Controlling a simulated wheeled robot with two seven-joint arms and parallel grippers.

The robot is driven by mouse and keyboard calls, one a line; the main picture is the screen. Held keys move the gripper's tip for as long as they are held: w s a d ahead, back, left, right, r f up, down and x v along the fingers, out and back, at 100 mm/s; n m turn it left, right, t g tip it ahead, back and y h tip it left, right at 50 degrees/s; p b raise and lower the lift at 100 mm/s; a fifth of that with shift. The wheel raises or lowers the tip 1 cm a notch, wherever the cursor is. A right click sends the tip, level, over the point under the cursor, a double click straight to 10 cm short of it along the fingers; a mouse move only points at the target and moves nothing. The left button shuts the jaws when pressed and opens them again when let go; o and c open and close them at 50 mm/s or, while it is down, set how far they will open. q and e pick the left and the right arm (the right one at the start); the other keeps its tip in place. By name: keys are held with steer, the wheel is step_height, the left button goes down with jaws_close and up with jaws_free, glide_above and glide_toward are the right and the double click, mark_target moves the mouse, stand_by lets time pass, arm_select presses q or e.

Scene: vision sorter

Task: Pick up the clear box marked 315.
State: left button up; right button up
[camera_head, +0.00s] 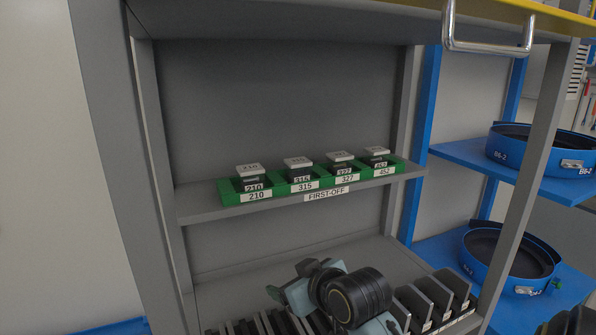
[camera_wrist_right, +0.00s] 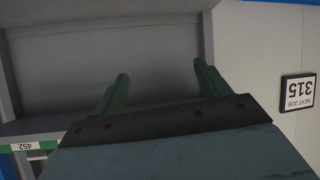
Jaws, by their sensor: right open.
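The clear box marked 315 (camera_head: 299,166) has a pale lid and a dark lower part. It stands in the second slot from the left of a green rack (camera_head: 328,185) on the shelf, above the rack's 315 label. My right gripper (camera_head: 284,292) is below and in front of the rack in the head view, well apart from the box. In the right wrist view its two green fingers (camera_wrist_right: 160,72) are spread with nothing between them. The 315 box is not seen there; only the rack's 452 end (camera_wrist_right: 48,146) shows, upside down. My left gripper is not in view.
Similar boxes marked 210 (camera_head: 251,175), 327 (camera_head: 341,163) and 452 (camera_head: 377,156) flank it closely. Grey shelf posts (camera_head: 154,120) bound the bay. Dark upright plates (camera_head: 440,295) fill the lower shelf. A sign reading 315 (camera_wrist_right: 297,91) shows in the wrist view.

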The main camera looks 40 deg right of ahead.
steer(key=w+d+r+m+t+h, duration=0.1)
steer(key=w+d+r+t, duration=0.15)
steer(key=r, duration=0.25)
steer(key=w+d+r+m+t+h, duration=0.1)
steer(key=d+r, duration=0.3)
steer(key=r, duration=0.2)
steer(key=m+t+h, duration=0.1)
steer(key=t+h, duration=0.1)
glide_toward(295, 162)
steer(key=x, duration=0.4)
steer(key=d+x, duration=0.1)
steer(key=x, duration=0.1)
steer(key=shift+w+d+f+p, duration=0.1)
steer(key=shift+d+f+p, duration=0.1)
steer(key=shift+f+p, duration=0.1)
steer(key=shift+p+x, duration=0.45)
steer(key=shift+x, duration=2.45)
steer(key=shift+a+f, duration=0.1)
steer(key=shift+a, duration=0.05)
steer(key=c, duration=1)
